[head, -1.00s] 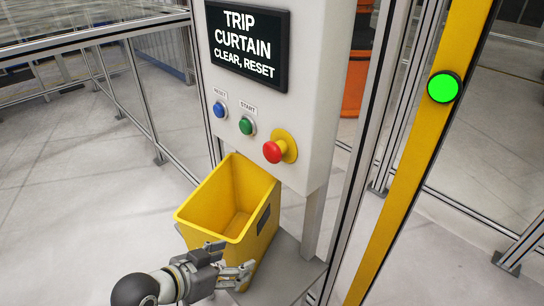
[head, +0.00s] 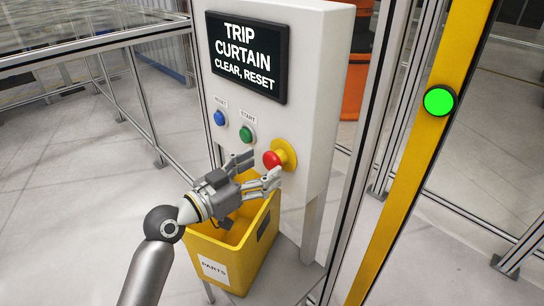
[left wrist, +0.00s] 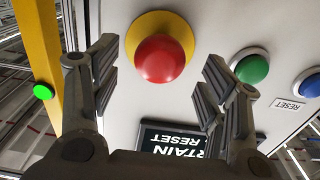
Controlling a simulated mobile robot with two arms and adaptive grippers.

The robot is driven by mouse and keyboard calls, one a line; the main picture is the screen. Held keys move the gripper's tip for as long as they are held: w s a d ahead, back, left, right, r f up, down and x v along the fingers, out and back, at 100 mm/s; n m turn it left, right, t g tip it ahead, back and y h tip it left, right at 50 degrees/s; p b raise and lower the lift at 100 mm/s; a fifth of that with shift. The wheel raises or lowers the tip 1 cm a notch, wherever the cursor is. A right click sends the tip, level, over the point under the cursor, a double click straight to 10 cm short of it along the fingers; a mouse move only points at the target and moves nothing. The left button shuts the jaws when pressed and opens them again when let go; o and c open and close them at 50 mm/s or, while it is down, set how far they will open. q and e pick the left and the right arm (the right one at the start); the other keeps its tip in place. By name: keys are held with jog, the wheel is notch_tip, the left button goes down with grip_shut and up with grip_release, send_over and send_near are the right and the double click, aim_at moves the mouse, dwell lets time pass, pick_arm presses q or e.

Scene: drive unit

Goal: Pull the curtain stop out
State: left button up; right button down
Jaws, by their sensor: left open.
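The curtain stop is a red mushroom button (head: 273,159) on a yellow base, low on the right of the pale control panel (head: 305,110). It also shows upside down in the left wrist view (left wrist: 160,58), near the top middle. My left gripper (head: 258,171) is open in front of the panel, just below and left of the red button. In the left wrist view its fingers (left wrist: 160,75) stand apart, one on each side of the button, with nothing between them touching it that I can see. My right gripper is not in view.
A blue RESET button (head: 219,118) and a green START button (head: 246,134) sit left of the stop. The screen (head: 248,57) reads "TRIP CURTAIN CLEAR, RESET". A yellow parts bin (head: 215,270) stands below. A yellow post (head: 420,150) with a lit green lamp (head: 439,101) is at right.

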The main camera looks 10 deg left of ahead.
aim_at(268, 164)
pick_arm(q)
jog(key=shift+p+x, duration=0.35)
jog(key=shift+x, duration=1.65)
